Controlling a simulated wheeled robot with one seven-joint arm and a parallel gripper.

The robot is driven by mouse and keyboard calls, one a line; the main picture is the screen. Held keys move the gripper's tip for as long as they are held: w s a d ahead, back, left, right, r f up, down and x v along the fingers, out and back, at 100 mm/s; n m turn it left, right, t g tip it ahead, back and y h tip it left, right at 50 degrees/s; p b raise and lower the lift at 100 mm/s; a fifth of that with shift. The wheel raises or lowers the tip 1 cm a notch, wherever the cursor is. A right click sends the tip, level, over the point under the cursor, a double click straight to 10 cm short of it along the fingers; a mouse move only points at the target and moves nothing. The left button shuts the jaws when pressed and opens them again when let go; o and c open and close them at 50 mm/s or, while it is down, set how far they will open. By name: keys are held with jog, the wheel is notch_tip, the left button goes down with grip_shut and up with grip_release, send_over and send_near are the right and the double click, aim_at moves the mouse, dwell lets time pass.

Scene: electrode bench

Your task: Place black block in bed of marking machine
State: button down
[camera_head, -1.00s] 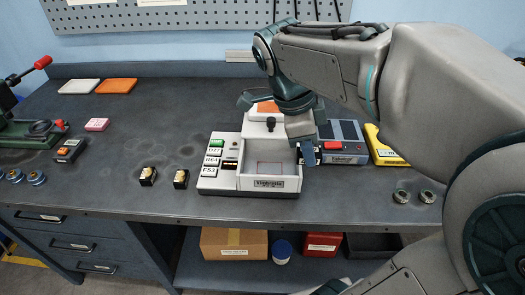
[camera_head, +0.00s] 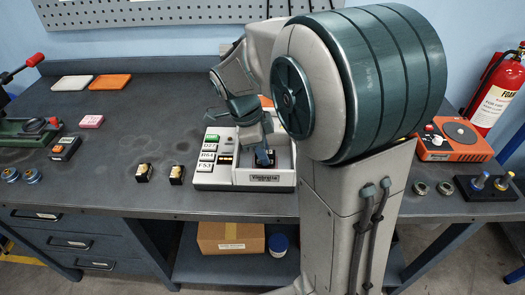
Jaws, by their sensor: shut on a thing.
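The white marking machine (camera_head: 214,181) stands on the bench at the centre, with labelled keys on its left and an open-fronted bed (camera_head: 280,172) on its right. My gripper (camera_head: 263,158) points down into the bed and is shut on a small black block (camera_head: 271,157). The block is low in the bed, mostly covered by the fingers; I cannot tell whether it touches the floor. Two more black blocks with pale gold tops, a left one (camera_head: 144,172) and a right one (camera_head: 176,174), stand on the bench left of the machine.
My arm hides the bench right of the machine. Further right are an orange device (camera_head: 452,141), metal rings (camera_head: 420,188) and a black stand with knobs (camera_head: 488,188).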

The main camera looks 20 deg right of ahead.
jog(key=shift+f, duration=0.2)
jog(key=shift+f, duration=0.2)
jog(key=c, duration=1.1)
grip_release()
jog(key=shift+r, duration=0.15)
